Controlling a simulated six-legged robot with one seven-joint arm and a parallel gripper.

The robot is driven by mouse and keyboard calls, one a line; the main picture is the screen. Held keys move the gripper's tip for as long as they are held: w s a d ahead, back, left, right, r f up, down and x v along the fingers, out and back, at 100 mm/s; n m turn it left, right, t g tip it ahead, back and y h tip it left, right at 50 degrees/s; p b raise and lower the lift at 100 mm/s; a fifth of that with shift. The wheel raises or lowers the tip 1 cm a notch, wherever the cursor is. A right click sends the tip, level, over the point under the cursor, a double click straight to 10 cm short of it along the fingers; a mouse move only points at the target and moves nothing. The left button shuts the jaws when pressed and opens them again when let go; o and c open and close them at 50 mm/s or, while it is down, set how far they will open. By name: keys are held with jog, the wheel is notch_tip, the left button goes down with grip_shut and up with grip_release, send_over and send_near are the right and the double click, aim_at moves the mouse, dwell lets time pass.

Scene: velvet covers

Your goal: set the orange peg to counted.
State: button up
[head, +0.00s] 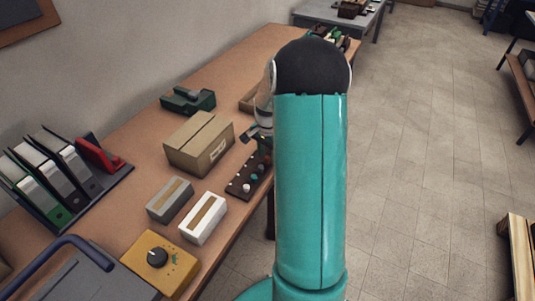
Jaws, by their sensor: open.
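A dark narrow board (236,190) with several small round pegs lies near the table's right edge, beside my arm. A white peg (246,188) and a teal peg (254,176) stand out on it. I cannot make out an orange peg or any "counted" label; the board's far end is partly hidden by my arm. My gripper (257,134) shows small at the left side of my teal arm, near the board's far end. It is open, with nothing seen between its fingers. I cannot tell whether it touches a peg.
On the table (128,205) stand a cardboard box (197,145), a grey box (170,198), a white box (203,218), a yellow dial box (160,265), a dark green device (188,101) and a binder rack (60,180).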

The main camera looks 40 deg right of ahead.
aim_at(257, 159)
jog(key=shift+f, duration=0.2)
jog(key=shift+c, duration=0.4)
grip_shut()
jog(key=shift+w+a, duration=0.25)
jog(key=shift+w, duration=0.45)
jog(key=shift+w+a, duration=0.25)
jog(key=shift+w, duration=0.45)
jog(key=shift+w+a, duration=0.25)
jog(key=shift+w, duration=0.45)
jog(key=shift+o, duration=0.4)
grip_release()
